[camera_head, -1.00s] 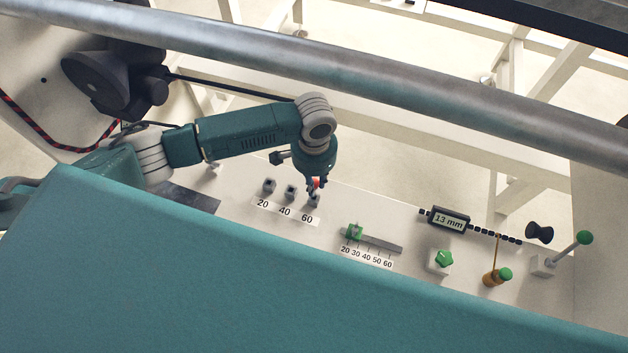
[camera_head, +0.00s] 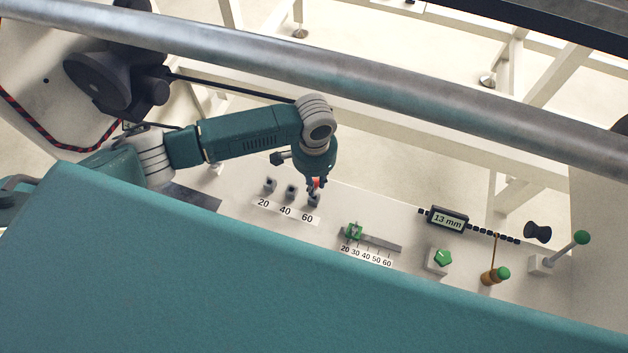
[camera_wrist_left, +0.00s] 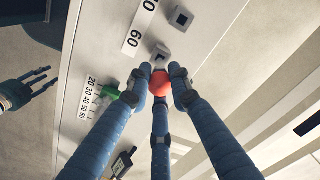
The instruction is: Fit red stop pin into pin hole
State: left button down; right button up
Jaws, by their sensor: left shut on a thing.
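My left gripper (camera_head: 316,183) is shut on the red stop pin (camera_head: 316,184), directly at the block marked 60. In the left wrist view, the round red head of the pin (camera_wrist_left: 160,83) sits between the three blue fingers of the gripper (camera_wrist_left: 160,88). The 60 block (camera_head: 314,200) is just beyond it, also seen in the wrist view (camera_wrist_left: 160,53). The pin's shaft is hidden, so I cannot tell whether its tip is in the hole. The 40 block (camera_head: 291,191) and 20 block (camera_head: 270,184) stand beside it. My right gripper (camera_wrist_left: 27,88) shows open and empty in the wrist view.
A slide with a green clamp (camera_head: 354,231) and scale stands to the right. Beyond are a 13 mm display (camera_head: 447,219), a green knob (camera_head: 443,259), an orange, green-topped piece (camera_head: 496,276) and a green-ended lever (camera_head: 581,238). A long metal roller (camera_head: 330,75) crosses above.

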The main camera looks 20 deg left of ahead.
pick_arm(q)
jog(key=shift+p, duration=0.45)
jog(key=shift+r, duration=0.1)
dwell(0.6)
jog(key=shift+p, duration=0.45)
jog(key=shift+f+b, duration=0.95)
jog(key=shift+f, duration=1.2)
jog(key=c, duration=1.5)
grip_release()
jog(key=shift+r, duration=0.1)
